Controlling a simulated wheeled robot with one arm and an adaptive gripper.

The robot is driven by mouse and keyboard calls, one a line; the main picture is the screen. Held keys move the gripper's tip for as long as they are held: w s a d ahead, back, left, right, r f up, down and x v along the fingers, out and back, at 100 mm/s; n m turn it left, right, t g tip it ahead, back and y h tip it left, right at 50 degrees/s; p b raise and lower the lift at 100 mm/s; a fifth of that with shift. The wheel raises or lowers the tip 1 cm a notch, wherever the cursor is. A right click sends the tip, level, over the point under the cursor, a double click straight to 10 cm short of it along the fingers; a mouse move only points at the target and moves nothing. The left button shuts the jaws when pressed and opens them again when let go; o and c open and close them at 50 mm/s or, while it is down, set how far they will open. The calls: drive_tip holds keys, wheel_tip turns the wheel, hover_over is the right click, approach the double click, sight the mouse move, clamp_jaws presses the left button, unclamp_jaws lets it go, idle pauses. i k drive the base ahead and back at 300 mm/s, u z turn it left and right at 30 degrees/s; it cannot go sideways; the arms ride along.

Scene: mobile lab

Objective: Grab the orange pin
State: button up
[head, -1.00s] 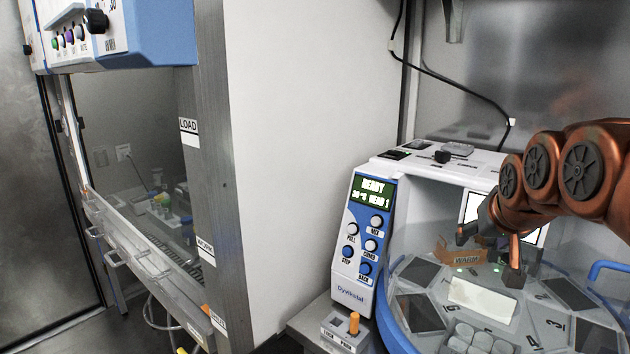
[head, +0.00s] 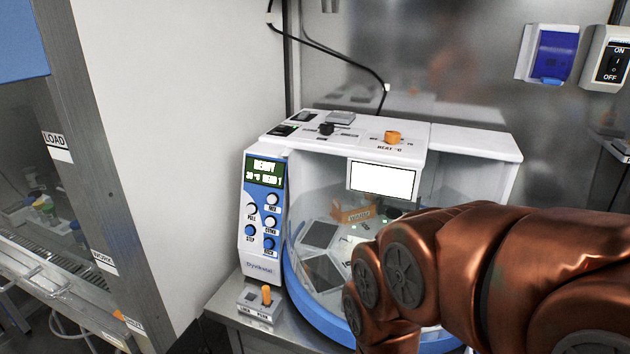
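The orange pin (head: 266,293) stands upright on a small grey box with printed labels (head: 258,308). The box sits on the metal bench beside the lower left front of the white and blue machine (head: 262,233). My copper arm reaches in from the right and crosses the machine's front. Its lowest visible links are to the right of the pin, clearly apart from it. My gripper is out of view, so its fingers and anything between them cannot be seen.
The machine has a clear round front with a blue rim (head: 318,318), a button panel and an orange knob (head: 393,137) on top. A tall white cabinet wall (head: 170,140) stands at left. Switch boxes (head: 606,60) hang on the back wall. Space above the pin looks clear.

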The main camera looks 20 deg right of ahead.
sight(266, 297)
drive_tip(key=u, duration=0.7)
drive_tip(key=k, duration=0.85)
drive_tip(key=z, duration=1.05)
